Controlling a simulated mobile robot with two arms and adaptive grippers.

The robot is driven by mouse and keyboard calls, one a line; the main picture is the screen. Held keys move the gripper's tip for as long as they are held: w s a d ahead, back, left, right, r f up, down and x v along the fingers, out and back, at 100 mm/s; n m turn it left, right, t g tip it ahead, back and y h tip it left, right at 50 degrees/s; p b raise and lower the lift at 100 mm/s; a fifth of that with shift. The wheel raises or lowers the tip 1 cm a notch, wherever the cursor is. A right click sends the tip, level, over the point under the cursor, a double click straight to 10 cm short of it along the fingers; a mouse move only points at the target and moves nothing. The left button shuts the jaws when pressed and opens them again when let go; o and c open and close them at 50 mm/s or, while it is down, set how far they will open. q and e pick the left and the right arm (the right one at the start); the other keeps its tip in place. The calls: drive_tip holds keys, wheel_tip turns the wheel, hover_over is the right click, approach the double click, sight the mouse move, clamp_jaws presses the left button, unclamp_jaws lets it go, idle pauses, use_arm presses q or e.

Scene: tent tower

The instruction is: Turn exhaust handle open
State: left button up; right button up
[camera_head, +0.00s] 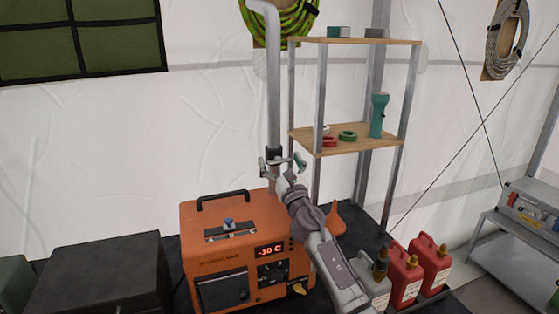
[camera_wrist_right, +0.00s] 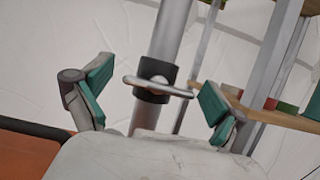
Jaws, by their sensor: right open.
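The exhaust handle is a metal lever (camera_wrist_right: 158,86) on a dark collar (camera_wrist_right: 153,71) around the grey exhaust pipe (camera_head: 273,90). The pipe rises from behind the orange heater (camera_head: 228,250), whose display reads about -10 C. My right gripper (camera_head: 287,162) is at the collar, just above the heater's back right. In the right wrist view, its teal-padded fingers (camera_wrist_right: 157,98) are spread wide, with the pipe and lever between them. Neither pad visibly touches the lever. The lever lies crosswise to the pipe. My left gripper is in neither view.
A shelf (camera_head: 345,137) with a teal flashlight (camera_head: 378,115) and tape rolls stands right behind the pipe. Red canisters (camera_head: 404,272) stand at the lower right. A dark box (camera_head: 98,276) is left of the heater. The white tent wall is behind.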

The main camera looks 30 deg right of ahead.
drive_tip(key=shift+c, duration=1.8)
drive_tip(key=c, duration=0.8)
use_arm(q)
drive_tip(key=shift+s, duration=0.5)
